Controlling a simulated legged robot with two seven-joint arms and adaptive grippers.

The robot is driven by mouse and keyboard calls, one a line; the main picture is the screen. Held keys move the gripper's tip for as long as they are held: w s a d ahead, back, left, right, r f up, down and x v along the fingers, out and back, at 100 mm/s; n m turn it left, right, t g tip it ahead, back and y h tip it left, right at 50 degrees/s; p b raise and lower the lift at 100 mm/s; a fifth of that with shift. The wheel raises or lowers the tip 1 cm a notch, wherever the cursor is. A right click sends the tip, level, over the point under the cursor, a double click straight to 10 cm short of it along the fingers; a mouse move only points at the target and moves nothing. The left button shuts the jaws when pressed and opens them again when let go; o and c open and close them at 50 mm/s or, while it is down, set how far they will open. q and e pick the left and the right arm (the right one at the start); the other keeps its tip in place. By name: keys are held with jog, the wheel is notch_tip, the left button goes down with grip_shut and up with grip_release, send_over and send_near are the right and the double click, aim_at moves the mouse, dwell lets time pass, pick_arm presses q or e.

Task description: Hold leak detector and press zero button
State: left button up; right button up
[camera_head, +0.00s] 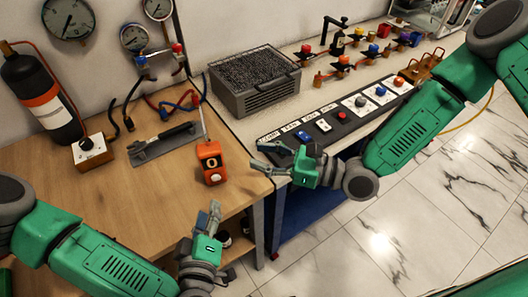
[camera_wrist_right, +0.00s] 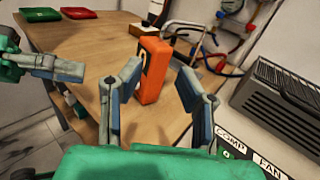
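The leak detector (camera_head: 210,163) is an orange upright box on the wooden table near its right edge. Its face shows a dark, round-looking mark and a pale round button (camera_head: 215,177) below it. A thin wand-like piece rises behind it. In the right wrist view the leak detector (camera_wrist_right: 153,72) stands beyond and between my fingers, apart from them. My right gripper (camera_head: 268,158) is open and empty, right of the detector. My left gripper (camera_head: 208,213) looks open and empty, in front of the detector near the table's front edge. It also shows in the right wrist view (camera_wrist_right: 70,68).
A button panel (camera_head: 320,130) and a grey mesh-topped box (camera_head: 255,80) lie on the right bench. A black tool on a grey mat (camera_head: 150,150), hoses, gauges and a black cylinder (camera_head: 42,95) stand at the back left. Red and green trays (camera_wrist_right: 80,13) show in the wrist view.

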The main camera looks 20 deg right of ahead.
send_near(208, 141)
jog(key=x, duration=1)
jog(key=shift+w+a+f, duration=0.1)
jog(key=shift+w+a, duration=0.1)
jog(key=shift+a, duration=0.1)
pick_arm(q)
jog(key=shift+d, duration=0.15)
pick_arm(e)
jog(key=shift+d, duration=0.1)
pick_arm(q)
jog(key=shift+d, duration=0.1)
pick_arm(e)
jog(key=shift+d, duration=0.1)
jog(key=shift+d, duration=0.1)
jog(key=shift+c, duration=0.5)
pick_arm(q)
jog(key=shift+d, duration=0.15)
pick_arm(e)
grip_shut()
pick_arm(q)
jog(key=shift+a, duration=0.25)
grip_shut()
pick_arm(e)
jog(key=shift+a, duration=0.2)
